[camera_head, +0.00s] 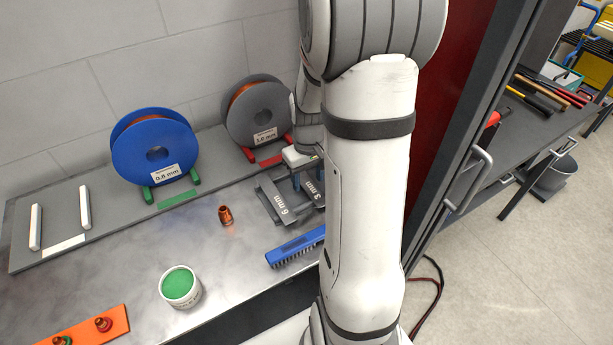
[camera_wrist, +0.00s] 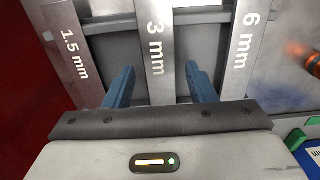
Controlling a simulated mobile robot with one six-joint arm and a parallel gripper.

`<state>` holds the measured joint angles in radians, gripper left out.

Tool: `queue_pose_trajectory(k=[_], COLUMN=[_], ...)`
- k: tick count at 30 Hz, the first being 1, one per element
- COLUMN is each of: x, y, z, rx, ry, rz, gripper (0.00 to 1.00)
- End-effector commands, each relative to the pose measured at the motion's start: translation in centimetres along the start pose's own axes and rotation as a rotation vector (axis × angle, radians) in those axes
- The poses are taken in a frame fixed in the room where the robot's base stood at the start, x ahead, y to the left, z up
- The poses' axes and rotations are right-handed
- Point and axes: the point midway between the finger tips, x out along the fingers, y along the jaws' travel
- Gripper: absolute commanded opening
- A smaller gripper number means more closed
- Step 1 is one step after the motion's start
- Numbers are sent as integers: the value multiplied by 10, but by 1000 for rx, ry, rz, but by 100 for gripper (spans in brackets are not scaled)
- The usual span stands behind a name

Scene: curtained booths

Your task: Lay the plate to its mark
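Metal plates lie side by side in a grey holder. The plate marked 3 mm (camera_wrist: 156,45) is in the middle of the wrist view, the plate marked 6 mm (camera_wrist: 243,40) to its right and the plate marked 1.5 mm (camera_wrist: 75,50) to its left. In the head view the 6 mm plate (camera_head: 278,205) is clear, and my arm partly hides the others. My gripper (camera_wrist: 160,85) is open, its blue fingers on either side of the 3 mm plate with gaps visible. A white mark (camera_head: 64,246) lies between two white posts on the bench's back ledge.
A blue spool (camera_head: 152,155) and a grey spool (camera_head: 258,115) stand on the ledge. A copper nozzle (camera_head: 226,215), blue brush (camera_head: 297,245), green-topped tub (camera_head: 180,287) and orange strip (camera_head: 85,333) occupy the bench. A dark cabinet edge is close on the right.

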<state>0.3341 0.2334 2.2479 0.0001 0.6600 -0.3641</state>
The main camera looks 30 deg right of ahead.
Motion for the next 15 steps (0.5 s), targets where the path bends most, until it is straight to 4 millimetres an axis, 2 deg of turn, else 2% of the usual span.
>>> queue_pose_trajectory(k=[8, 13, 15], x=[-2, -16, -29], y=[0, 0, 0], z=[0, -1, -2], rx=[-1, -1, -1], ry=[0, 3, 7], rz=[0, 1, 3], gripper=[52, 52, 52])
